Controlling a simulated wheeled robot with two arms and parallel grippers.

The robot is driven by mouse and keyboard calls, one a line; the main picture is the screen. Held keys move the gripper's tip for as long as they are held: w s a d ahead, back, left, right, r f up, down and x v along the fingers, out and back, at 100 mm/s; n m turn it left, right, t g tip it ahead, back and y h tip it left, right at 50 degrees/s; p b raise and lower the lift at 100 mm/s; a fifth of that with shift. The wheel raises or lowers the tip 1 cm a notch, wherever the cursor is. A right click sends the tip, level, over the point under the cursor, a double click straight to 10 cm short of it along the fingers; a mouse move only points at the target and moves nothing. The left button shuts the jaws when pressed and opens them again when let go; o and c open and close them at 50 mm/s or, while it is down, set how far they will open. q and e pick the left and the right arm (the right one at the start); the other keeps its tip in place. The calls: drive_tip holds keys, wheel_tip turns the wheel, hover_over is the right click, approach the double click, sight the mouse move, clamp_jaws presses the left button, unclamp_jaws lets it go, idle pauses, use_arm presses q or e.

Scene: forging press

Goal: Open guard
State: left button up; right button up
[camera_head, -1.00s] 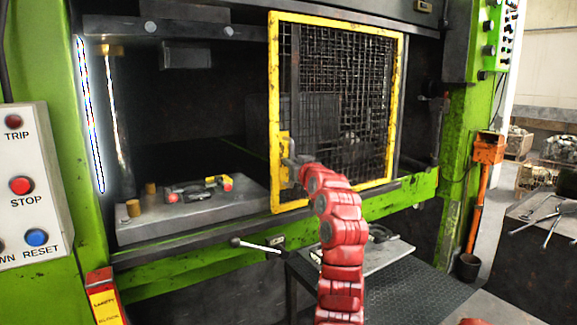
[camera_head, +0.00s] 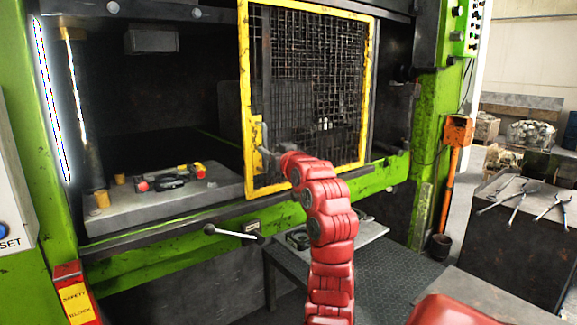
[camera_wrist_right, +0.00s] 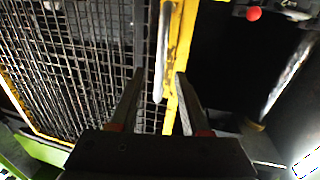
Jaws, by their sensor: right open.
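The guard is a sliding-type mesh panel in a yellow frame (camera_head: 368,70), standing over the right part of the press opening. Its left part of the opening is uncovered. A grey bar handle (camera_head: 263,138) sits on a yellow plate at the guard's left edge. My right gripper (camera_head: 272,158) is at the handle's lower part. In the right wrist view, the open fingers of my right gripper (camera_wrist_right: 157,98) lie on either side of the yellow frame edge, with the handle (camera_wrist_right: 164,60) ahead between them. Contact cannot be told. My left gripper is out of view.
A grey die bed (camera_head: 150,205) with tools lies inside the opening. A small table (camera_head: 345,240) stands beneath my right arm. An orange post (camera_head: 450,175) and a dark bench with tongs (camera_head: 520,230) are at right.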

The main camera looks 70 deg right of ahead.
drive_tip(key=b+v, duration=0.2)
drive_tip(key=v, duration=1)
drive_tip(key=shift+a, duration=0.2)
drive_tip(key=shift+s, duration=0.15)
